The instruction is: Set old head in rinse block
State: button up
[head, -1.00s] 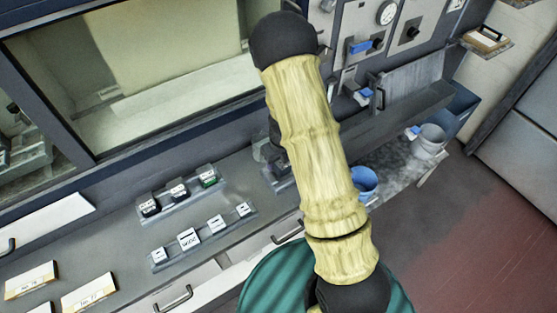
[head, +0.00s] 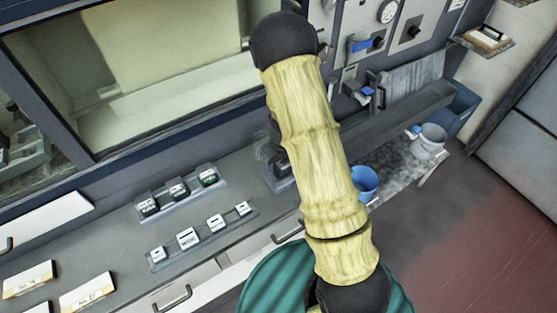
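My gripper is not in view; my arm in its pale yellow sleeve crosses the middle of the picture and hides part of the counter. Several small white-faced heads (head: 188,238) sit in a row on a front rack (head: 203,248). Behind it, a back rack (head: 183,207) holds dark blocks with pale labels (head: 178,190), the right one with a green face (head: 208,177). I cannot tell which piece is the old head or which is the rinse block. A dark fixture (head: 278,178) on the counter is partly hidden behind my arm.
The grey counter (head: 110,235) runs under a wide window (head: 170,70). Labelled cards (head: 88,292) lie at the lower left. A control panel (head: 410,33) with a gauge (head: 388,12) is at upper right. A blue cup (head: 364,182) and grey bucket (head: 429,140) stand right of my arm.

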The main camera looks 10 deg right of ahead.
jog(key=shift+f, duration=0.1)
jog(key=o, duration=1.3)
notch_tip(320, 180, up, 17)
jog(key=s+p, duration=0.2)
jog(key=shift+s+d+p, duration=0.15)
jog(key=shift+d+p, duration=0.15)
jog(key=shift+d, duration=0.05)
